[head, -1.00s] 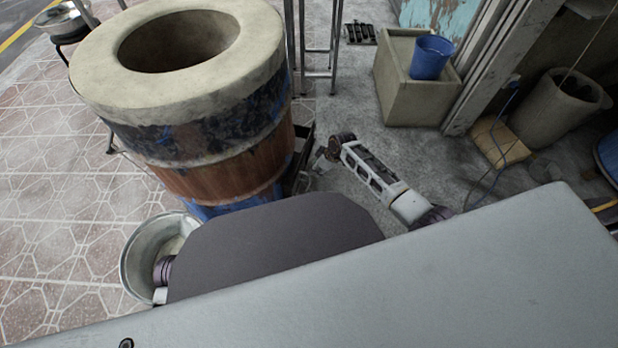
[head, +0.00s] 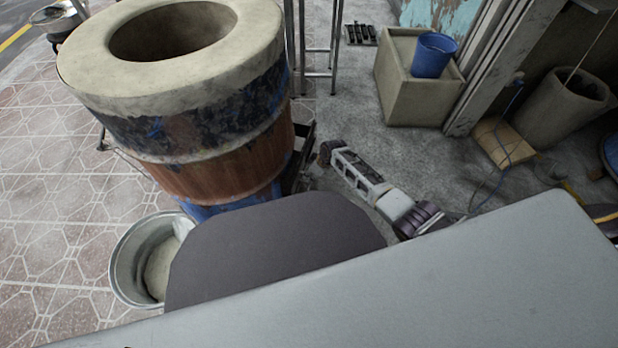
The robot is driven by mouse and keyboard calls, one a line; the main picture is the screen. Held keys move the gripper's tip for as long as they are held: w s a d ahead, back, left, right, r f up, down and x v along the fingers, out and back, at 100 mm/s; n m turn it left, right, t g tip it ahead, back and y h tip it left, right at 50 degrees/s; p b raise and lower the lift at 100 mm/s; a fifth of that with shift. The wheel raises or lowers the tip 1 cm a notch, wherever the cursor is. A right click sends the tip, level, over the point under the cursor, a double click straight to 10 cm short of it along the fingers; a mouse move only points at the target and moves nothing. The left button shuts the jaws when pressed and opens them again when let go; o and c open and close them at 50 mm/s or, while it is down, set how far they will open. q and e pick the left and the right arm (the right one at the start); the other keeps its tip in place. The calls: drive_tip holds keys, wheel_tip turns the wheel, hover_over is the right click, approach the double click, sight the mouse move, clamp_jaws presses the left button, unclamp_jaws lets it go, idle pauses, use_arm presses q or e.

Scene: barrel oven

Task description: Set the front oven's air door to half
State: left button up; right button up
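The front oven (head: 215,165) is a barrel with a thick pale clay rim, a dark blue-black band, a brown band and blue below. A dark metal fitting (head: 303,150) sticks out from its right side, low down; I cannot make out the air door or its setting. My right arm reaches in from the lower right, and its gripper (head: 313,174) is low beside that fitting. The gripper is small and partly hidden, so I cannot tell whether its fingers are open or touch anything. My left gripper is out of view.
A metal bucket (head: 137,262) with pale contents stands at the oven's lower left. Metal stand legs (head: 318,50) rise behind the oven. A square clay-coloured box (head: 415,95) with a blue bucket (head: 433,55) stands at the back right. The grey floor between is mostly clear.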

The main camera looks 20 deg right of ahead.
drive_tip(key=shift+b+x, duration=0.8)
drive_tip(key=shift+x, duration=0.65)
clamp_jaws()
